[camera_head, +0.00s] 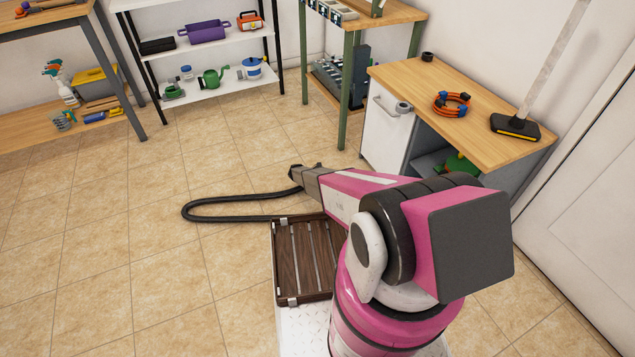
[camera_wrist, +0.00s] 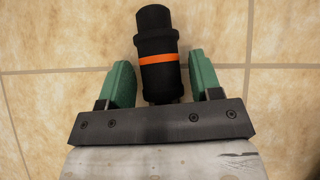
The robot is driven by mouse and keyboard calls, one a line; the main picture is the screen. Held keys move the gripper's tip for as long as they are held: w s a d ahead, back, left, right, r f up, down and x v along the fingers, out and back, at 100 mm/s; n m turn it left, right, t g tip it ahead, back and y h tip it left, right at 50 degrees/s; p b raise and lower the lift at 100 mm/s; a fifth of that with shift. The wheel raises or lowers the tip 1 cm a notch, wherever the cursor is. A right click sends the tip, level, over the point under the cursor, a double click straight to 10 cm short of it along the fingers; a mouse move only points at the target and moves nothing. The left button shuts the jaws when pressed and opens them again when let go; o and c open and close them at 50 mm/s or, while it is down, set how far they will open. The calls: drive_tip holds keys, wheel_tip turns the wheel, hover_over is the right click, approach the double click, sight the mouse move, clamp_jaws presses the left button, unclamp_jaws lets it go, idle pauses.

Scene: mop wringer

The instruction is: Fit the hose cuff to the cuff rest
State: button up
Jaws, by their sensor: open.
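A black stepped cylinder with an orange band, which looks like the hose cuff (camera_wrist: 158,78), is between the fingers of my gripper (camera_wrist: 163,80) in the wrist view. The two green fingers are open, with a gap on each side of it. A black hose (camera_head: 205,200) makes a flat loop near my arm's end in the head view. My gripper and the cuff are small and dark there, and how the hose joins the cuff is unclear. I cannot identify the cuff rest for certain; a grey ring-like piece (camera_head: 403,107) sits at the workbench's front edge.
The wood-topped workbench (camera_head: 470,120) at right bears an orange cable coil (camera_head: 452,104), a small black ring (camera_head: 427,57) and a black floor head (camera_head: 515,127). A slatted wooden tray (camera_head: 307,258) is beside my arm. Shelves line the back. The tiled floor at left is clear.

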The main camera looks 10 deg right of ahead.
drive_tip(key=c, duration=0.8)
drive_tip(key=shift+o, duration=0.2)
drive_tip(key=shift+r, duration=0.5)
drive_tip(key=shift+r, duration=2.4)
drive_tip(key=shift+o, duration=0.2)
